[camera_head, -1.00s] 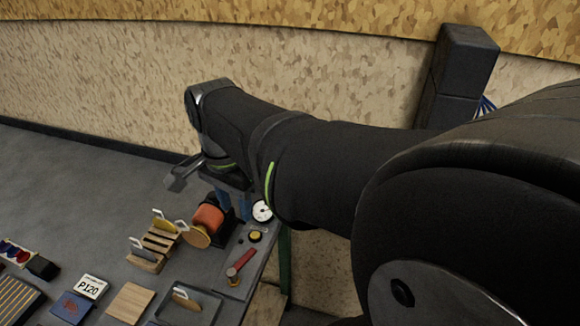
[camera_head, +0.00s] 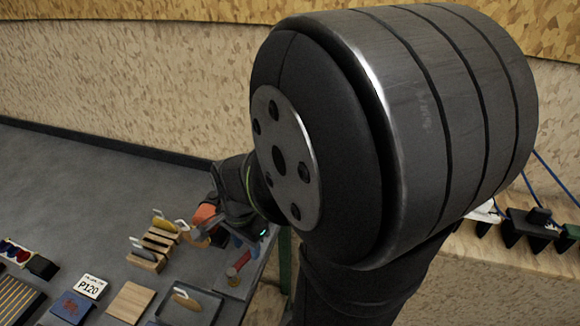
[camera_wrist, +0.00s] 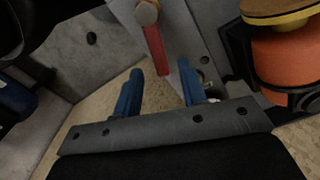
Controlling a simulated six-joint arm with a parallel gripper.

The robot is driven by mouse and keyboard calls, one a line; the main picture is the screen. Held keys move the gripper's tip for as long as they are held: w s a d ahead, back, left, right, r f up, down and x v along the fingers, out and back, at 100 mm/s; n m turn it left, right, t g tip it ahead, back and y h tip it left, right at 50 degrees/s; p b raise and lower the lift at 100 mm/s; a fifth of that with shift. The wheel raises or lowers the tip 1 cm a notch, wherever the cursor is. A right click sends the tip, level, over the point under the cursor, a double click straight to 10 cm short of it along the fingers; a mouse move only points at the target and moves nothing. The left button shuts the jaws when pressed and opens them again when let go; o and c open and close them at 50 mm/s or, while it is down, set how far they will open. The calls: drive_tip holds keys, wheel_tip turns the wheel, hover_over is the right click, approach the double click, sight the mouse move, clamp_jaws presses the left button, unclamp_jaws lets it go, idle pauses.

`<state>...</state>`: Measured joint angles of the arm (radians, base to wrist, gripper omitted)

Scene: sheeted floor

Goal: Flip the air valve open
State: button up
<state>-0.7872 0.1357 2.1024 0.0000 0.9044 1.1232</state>
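The air valve is a red lever (camera_wrist: 154,48) with a rounded metal pivot cap (camera_wrist: 146,13) on a grey panel (camera_wrist: 190,22). The lever also shows in the head view (camera_head: 240,262), near the bench's right edge, partly covered by my arm. My gripper (camera_wrist: 160,68) is open, its two blue fingers well apart. In the head view the gripper is above the panel, largely hidden by my wrist.
An orange machine (camera_wrist: 288,58) with a tan disc stands close to the right of the fingers in the wrist view. A wooden rack (camera_head: 154,246), a grey tray (camera_head: 205,311) and a P120 card (camera_head: 90,287) lie left of the panel. The bench's back left (camera_head: 80,185) is clear.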

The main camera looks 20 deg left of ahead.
drive_tip(key=shift+f, duration=1)
clamp_jaws()
drive_tip(key=shift+a, duration=0.1)
drive_tip(key=shift+w+a+n, duration=0.1)
drive_tip(key=shift+a+n, duration=0.35)
drive_tip(key=shift+n, duration=0.55)
drive_tip(key=shift+w+a+n, duration=0.1)
drive_tip(key=shift+a+n, duration=0.35)
drive_tip(key=shift+n, duration=0.55)
unclamp_jaws()
